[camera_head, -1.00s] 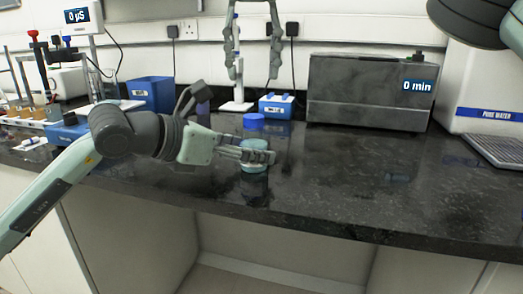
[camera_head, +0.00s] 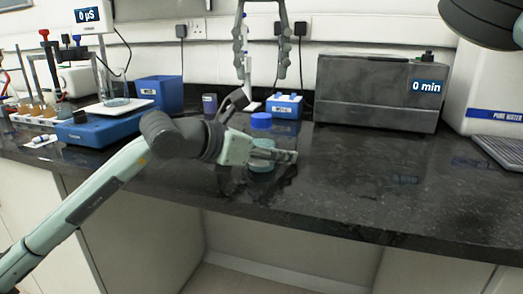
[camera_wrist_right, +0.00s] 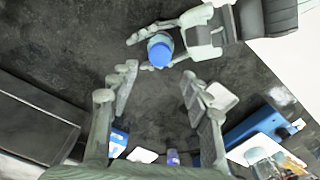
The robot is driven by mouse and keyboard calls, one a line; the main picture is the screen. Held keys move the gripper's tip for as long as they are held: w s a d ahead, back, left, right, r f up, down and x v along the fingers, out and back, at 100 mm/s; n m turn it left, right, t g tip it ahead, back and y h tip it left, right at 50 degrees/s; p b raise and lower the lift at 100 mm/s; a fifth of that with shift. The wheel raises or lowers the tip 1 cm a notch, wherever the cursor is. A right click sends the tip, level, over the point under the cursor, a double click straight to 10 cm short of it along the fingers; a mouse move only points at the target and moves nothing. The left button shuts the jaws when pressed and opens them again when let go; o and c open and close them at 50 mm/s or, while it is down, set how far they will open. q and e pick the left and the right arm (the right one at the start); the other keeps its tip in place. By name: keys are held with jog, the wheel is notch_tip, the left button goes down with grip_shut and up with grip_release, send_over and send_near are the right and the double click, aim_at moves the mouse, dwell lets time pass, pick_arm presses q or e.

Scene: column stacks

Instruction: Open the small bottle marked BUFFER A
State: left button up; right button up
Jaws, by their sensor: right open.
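A small bottle with a blue cap (camera_head: 261,121) stands upright on the dark counter; no label on it can be read. My left gripper (camera_head: 282,157) reaches in from the left, low on the bottle, with its fingers on either side of the bottle body. Whether they press on it cannot be told. In the right wrist view the blue cap (camera_wrist_right: 160,52) shows from above between the left gripper's fingers (camera_wrist_right: 142,52). My right gripper (camera_head: 260,82) is open and empty, pointing down above and behind the bottle. Its fingers also show in the right wrist view (camera_wrist_right: 160,82).
A grey oven-like box (camera_head: 377,93) stands at the back right. A small blue block (camera_head: 284,107), a dark purple item (camera_head: 209,103) and a blue bin (camera_head: 160,94) stand behind. A blue device (camera_head: 98,129) carrying glassware is at the left. The counter right of the bottle is clear.

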aim_at(261, 115)
pick_arm(q)
grip_shut()
dwell(0.3)
pick_arm(e)
jog(key=shift+c, duration=1.1)
jog(key=m, duration=0.3)
jog(key=shift+m, duration=0.4)
jog(key=m, duration=0.4)
jog(key=shift+m, duration=0.4)
jog(key=m, duration=1.3)
jog(key=shift+m, duration=0.4)
jog(key=shift+f, duration=4)
